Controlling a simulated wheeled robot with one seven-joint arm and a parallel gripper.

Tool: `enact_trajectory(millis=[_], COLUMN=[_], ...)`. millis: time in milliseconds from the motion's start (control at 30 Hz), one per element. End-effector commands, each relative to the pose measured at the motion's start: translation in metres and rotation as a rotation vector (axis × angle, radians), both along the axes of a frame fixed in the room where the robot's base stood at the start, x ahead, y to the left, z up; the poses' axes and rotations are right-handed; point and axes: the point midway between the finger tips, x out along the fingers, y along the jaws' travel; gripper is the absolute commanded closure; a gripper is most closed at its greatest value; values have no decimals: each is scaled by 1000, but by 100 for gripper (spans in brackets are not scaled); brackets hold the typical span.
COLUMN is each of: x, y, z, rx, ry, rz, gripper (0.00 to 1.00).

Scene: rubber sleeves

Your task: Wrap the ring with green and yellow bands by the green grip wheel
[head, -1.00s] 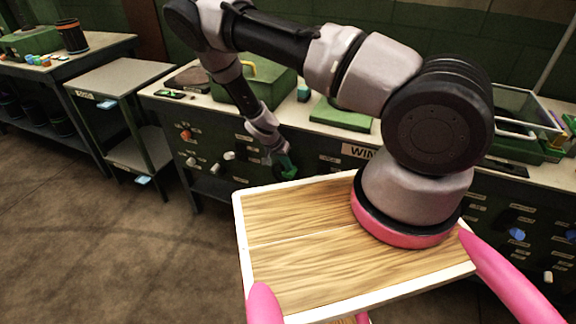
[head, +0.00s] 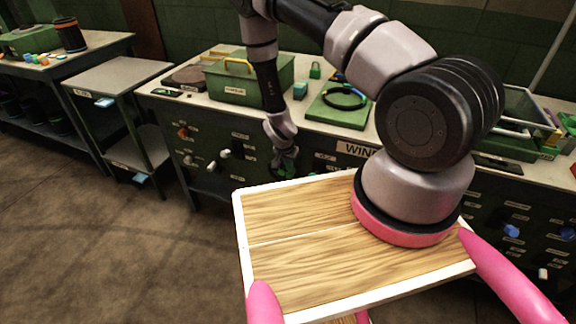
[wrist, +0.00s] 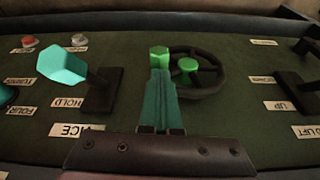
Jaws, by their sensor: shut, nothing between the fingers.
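A dark wheel (wrist: 219,76) with a green grip knob (wrist: 188,65) sits on the dark green bench front in the wrist view. My gripper (wrist: 159,55), with teal fingers and bright green tips, is shut and empty. Its tips appear just left of the knob and overlap the wheel's left side; I cannot tell whether they touch it. In the head view my gripper (head: 285,168) is low before the bench front, and the wheel cannot be made out there. A dark ring (head: 343,107) lies on a green board (head: 330,118) on the bench top. Its band colours are too small to tell.
A teal knob (wrist: 62,64) on a dark lever stands left of my fingers, and another dark lever (wrist: 290,92) is at right. A green toolbox (head: 235,85), a small padlock (head: 315,70) and a teal block (head: 300,90) stand on the bench. The floor at left is clear.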

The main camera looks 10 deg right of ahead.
Motion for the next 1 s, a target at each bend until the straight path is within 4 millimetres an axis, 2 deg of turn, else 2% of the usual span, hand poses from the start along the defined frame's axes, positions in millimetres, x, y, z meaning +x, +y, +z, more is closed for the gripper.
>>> enact_trajectory(millis=[300,1000], x=[-9,-11], y=[-12,-15], z=[-11,-15], rx=[-1,-1], ry=[2,1], rz=[-2,-2], gripper=[100,100])
